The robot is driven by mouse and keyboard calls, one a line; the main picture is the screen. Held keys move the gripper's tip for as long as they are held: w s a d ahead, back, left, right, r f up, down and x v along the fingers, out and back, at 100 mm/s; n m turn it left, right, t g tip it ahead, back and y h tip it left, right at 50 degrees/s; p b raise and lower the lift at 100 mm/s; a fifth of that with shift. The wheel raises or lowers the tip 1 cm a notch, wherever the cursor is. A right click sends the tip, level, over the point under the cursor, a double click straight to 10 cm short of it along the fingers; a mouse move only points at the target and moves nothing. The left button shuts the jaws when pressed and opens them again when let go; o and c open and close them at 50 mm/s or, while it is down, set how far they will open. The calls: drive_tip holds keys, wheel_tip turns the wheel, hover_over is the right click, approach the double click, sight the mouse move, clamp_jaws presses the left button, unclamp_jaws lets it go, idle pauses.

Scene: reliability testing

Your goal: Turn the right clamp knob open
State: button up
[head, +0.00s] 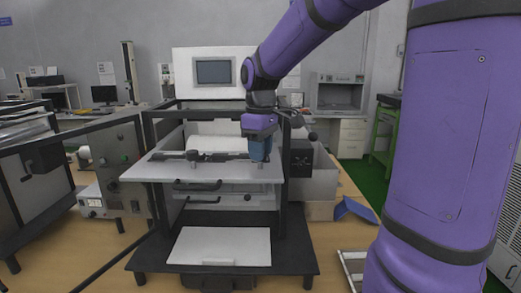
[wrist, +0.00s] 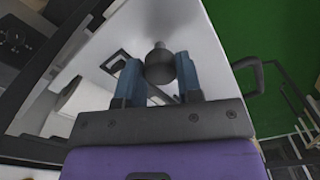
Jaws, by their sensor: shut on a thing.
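My gripper (head: 261,148) points down over the right part of the grey plate (head: 215,174) of the test machine. In the wrist view its two blue fingers (wrist: 158,76) are on either side of a dark round clamp knob (wrist: 160,66), the right clamp knob, and are shut on it. In the head view the fingers hide most of this knob. Another clamp knob (head: 192,155) stands on the left part of the plate, with a dark bar beside it. How far the right knob is turned cannot be told.
The machine's black frame (head: 285,195) rises around the plate. Black handles (head: 198,186) sit below the plate's front. A control box (head: 118,165) stands to the left. A blue object (head: 355,209) lies at the right on the wooden table.

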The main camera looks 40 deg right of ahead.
idle(0.3)
drive_tip(key=o, duration=0.9)
drive_tip(key=shift+o, duration=0.2)
drive_tip(key=shift+r, duration=0.1)
wheel_tip(320, 180, up, 11)
drive_tip(key=shift+f, duration=0.2)
